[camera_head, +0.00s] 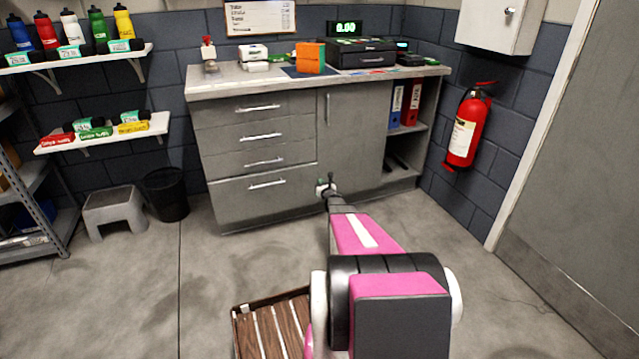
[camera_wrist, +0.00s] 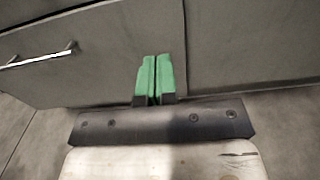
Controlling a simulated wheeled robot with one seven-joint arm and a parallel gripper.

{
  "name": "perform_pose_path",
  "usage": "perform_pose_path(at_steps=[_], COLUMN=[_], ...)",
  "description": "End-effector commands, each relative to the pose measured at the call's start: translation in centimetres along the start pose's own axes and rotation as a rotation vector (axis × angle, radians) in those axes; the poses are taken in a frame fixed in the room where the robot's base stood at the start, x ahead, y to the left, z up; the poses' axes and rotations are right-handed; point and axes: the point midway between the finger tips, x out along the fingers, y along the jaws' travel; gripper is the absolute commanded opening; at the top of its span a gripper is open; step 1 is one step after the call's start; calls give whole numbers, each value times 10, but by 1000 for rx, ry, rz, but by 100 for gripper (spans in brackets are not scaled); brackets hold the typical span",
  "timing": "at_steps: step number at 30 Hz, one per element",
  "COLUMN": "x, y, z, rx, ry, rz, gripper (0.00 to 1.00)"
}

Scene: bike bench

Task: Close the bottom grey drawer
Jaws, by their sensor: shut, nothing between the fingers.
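The bottom grey drawer (camera_head: 240,203) is the lowest and tallest front on the left of the grey cabinet. It has a silver bar handle (camera_head: 267,184), and its front looks slightly proud of the drawers above. In the wrist view the drawer front (camera_wrist: 110,65) fills the upper left, with its handle (camera_wrist: 40,55) at far left. My gripper (camera_head: 326,184) is near the drawer's right edge. Its green fingers (camera_wrist: 154,62) are together and empty, pointing at the front just left of the vertical gap. I cannot tell whether they touch it.
A cabinet door (camera_head: 352,135) is right of the drawers, then open shelves with binders (camera_head: 404,103). A black bin (camera_head: 166,194) and grey step stool (camera_head: 114,211) stand left. A slatted wooden crate (camera_head: 272,328) is in front. Floor between is clear.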

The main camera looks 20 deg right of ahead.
Motion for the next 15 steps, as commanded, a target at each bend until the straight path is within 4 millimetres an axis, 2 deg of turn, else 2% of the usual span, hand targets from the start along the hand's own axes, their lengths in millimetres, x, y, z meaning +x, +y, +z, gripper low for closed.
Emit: perform_pose_path(at_steps=[15], x=[95], y=[-1], z=[-2], rx=[3], ry=[-1], rz=[-1], gripper=[0])
